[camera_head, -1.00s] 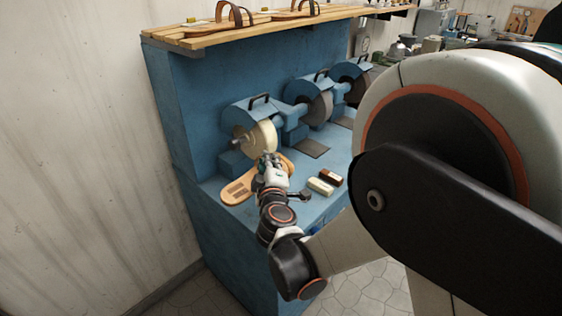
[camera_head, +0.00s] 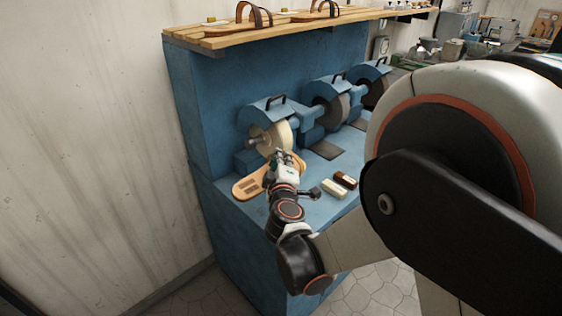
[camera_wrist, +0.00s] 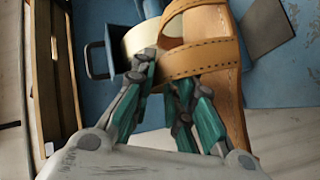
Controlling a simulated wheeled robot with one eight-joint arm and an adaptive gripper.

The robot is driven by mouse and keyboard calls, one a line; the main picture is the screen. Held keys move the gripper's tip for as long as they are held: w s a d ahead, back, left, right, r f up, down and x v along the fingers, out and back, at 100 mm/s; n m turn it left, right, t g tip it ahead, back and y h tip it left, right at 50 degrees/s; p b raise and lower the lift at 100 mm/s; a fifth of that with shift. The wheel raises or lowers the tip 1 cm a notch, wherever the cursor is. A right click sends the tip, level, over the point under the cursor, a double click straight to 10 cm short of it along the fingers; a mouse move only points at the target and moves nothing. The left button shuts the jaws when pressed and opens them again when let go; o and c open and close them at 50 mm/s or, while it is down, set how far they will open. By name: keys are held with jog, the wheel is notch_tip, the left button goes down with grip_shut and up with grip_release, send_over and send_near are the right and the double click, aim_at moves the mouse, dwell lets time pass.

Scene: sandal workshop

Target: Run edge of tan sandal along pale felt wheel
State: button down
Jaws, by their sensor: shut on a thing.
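The tan sandal (camera_head: 249,187) is in my gripper in front of the pale felt wheel (camera_head: 279,140), on the left machine of the blue bench. In the wrist view my gripper (camera_wrist: 166,72) is shut on the sandal's stitched strap (camera_wrist: 198,60). The sole (camera_wrist: 231,100) runs along the right of the fingers. The pale wheel (camera_wrist: 141,38) shows just behind the strap, very close to the sandal. I cannot tell whether they touch. In the head view my gripper (camera_head: 281,160) hides part of the sandal and the wheel's lower edge.
A white block (camera_head: 333,189) and a brown block (camera_head: 345,179) lie on the blue bench (camera_head: 312,207) to the right of my gripper. Darker wheels (camera_head: 333,112) stand further right. A slatted wooden shelf (camera_head: 215,42) with sandals is above. A pale wall (camera_head: 90,130) is at left.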

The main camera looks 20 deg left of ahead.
jog(key=shift+w+a+r, duration=0.2)
jog(key=shift+w+a, duration=0.1)
jog(key=shift+a, duration=0.35)
dwell(1.0)
jog(key=shift+w+d, duration=0.3)
jog(key=shift+d, duration=0.05)
dwell(0.7)
jog(key=shift+w+d, duration=0.25)
jog(key=shift+d, duration=0.1)
jog(key=shift+d, duration=0.25)
dwell(0.4)
jog(key=shift+f+b, duration=0.1)
jog(key=shift+b, duration=0.2)
jog(key=shift+w+m+t+h, duration=0.1)
jog(key=shift+m+t+h, duration=0.2)
jog(key=shift+h, duration=0.7)
